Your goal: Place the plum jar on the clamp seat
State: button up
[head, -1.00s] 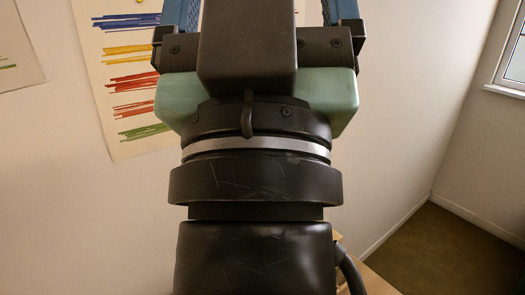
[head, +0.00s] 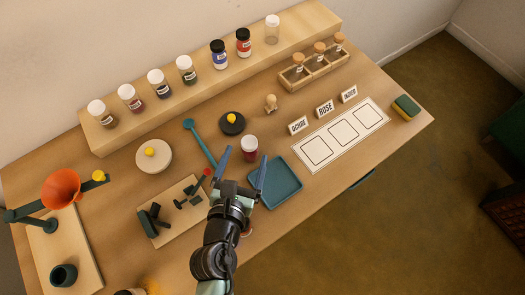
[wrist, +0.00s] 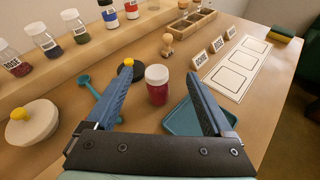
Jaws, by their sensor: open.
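A white-lidded jar with deep crimson-plum contents (head: 249,143) stands upright on the table, just left of the blue tray; no label shows on it, and I take it for the plum jar. In the wrist view the jar (wrist: 157,86) stands beyond my fingertips, between their lines. My gripper (head: 243,172) is open and empty, its blue fingers spread, pointing at the jar without visible contact. The clamp (head: 160,215), with dark blocks and a red-knobbed lever, sits on a wooden board (head: 192,238) left of my gripper. My arm partly hides the board's right side.
A blue tray (head: 293,193) lies right of my gripper. A round pale lid (head: 153,163), a dark disc (head: 232,129) with yellow knob and a teal spoon-like tool (head: 203,143) lie nearby. Several jars stand on the wooden shelf (head: 300,27) behind. An orange funnel (head: 61,188) stands left.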

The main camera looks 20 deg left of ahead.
aim_at(250, 151)
jog(key=shift+n+g, duration=0.3)
jog(key=shift+n, duration=0.6)
jog(key=w+f, duration=0.4)
jog(key=f, duration=0.1)
jog(key=shift+w+a+f, duration=0.25)
jog(key=shift+w+a, duration=0.05)
jog(key=shift+a+b+x, duration=0.15)
jog(key=shift+b+x, duration=0.1)
jog(key=shift+x, duration=1.15)
jog(key=shift+a+b+x, duration=0.15)
jog(key=shift+b+x, duration=0.1)
jog(key=shift+x, duration=1.2)
jog(key=shift+s, duration=0.1)
jog(key=shift+c, duration=0.2)
grip_shut()
